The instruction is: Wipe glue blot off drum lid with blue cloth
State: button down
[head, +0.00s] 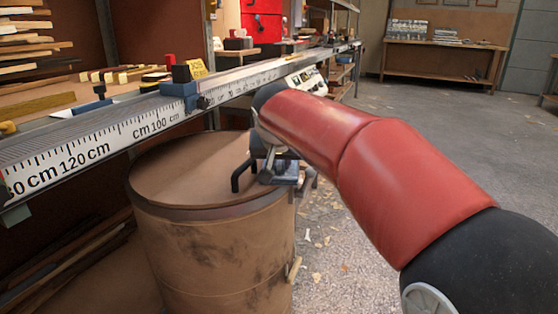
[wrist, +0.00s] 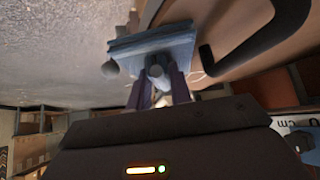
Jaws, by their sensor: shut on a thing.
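The drum (head: 215,255) stands below the long scale rail, and its flat brown lid (head: 190,170) is mostly bare in the head view. My gripper (head: 272,165) is at the lid's right edge, partly hidden by my red arm. I cannot make out a glue blot for certain; a thin pale curve shows beside the cloth in the wrist view.
A black bent handle (head: 240,176) stands at the lid's right side, close to my gripper. The scale rail (head: 150,115) with a blue stop block (head: 180,90) runs behind the drum. Open floor (head: 420,125) lies to the right. A workbench (head: 440,60) stands far back.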

jog(key=shift+w, duration=0.5)
jog(key=shift+s, duration=0.15)
jog(key=shift+s+f+b, duration=0.1)
jog(key=shift+s+b, duration=0.65)
jog(key=shift+s, duration=0.55)
jog(key=shift+w, duration=0.1)
jog(key=shift+w+p, duration=0.85)
jog(key=shift+w, duration=0.5)
jog(key=shift+s, duration=0.1)
jog(key=shift+s+b, duration=0.85)
jog(key=shift+s, duration=0.5)
